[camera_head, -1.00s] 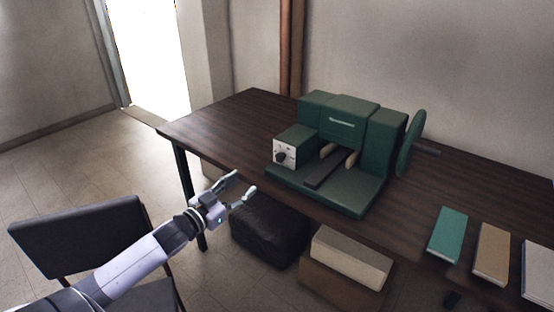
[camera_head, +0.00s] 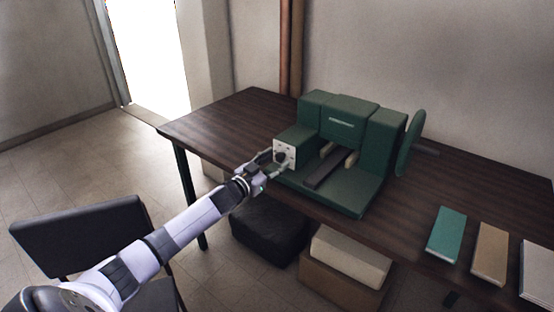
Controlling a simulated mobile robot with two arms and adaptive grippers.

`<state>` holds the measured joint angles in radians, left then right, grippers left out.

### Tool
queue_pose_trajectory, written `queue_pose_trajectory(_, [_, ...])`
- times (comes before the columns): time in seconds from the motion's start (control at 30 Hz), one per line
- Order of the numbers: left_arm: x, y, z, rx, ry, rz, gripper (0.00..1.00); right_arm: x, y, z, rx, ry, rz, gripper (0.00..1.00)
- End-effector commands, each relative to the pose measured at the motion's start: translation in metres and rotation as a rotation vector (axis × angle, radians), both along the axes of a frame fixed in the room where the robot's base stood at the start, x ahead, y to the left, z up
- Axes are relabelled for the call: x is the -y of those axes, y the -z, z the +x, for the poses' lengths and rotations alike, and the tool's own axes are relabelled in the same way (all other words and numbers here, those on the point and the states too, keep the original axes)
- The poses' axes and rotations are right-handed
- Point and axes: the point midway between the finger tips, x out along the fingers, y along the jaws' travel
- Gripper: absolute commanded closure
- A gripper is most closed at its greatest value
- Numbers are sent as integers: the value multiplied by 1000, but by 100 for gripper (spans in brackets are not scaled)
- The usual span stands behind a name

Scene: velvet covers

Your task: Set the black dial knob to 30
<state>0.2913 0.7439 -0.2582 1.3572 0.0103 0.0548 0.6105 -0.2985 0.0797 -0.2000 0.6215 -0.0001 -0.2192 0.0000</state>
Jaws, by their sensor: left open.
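The black dial knob (camera_head: 281,157) sits on the white front panel (camera_head: 291,148) of a dark green machine (camera_head: 341,127) on the table. The number marks are too small to read. My left gripper (camera_head: 275,162) is open, with its fingertips right at the panel, one above and one below the knob. I cannot tell whether the fingers touch the knob. The fingers partly hide the left side of the panel. My right gripper is not in view.
The dark wood table (camera_head: 215,122) has free room at its left end. A teal book (camera_head: 446,235) and a tan book (camera_head: 491,253) lie at the right. A black chair (camera_head: 80,235), a black bag (camera_head: 268,230) and a box (camera_head: 345,265) stand below.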

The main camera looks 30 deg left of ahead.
Motion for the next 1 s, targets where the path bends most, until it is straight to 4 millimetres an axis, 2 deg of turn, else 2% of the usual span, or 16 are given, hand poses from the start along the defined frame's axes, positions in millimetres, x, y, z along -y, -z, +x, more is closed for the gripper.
queue_pose_trajectory(0.17, [1, -1, 12, 0, 0, 1, 54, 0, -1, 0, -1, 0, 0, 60])
queue_pose_trajectory(0.47, [1, 0, 14, 0, 1, 1, 54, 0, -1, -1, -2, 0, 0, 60])
queue_pose_trajectory(1.0, [1, 0, 14, 0, 1, 1, 88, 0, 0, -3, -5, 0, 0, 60])
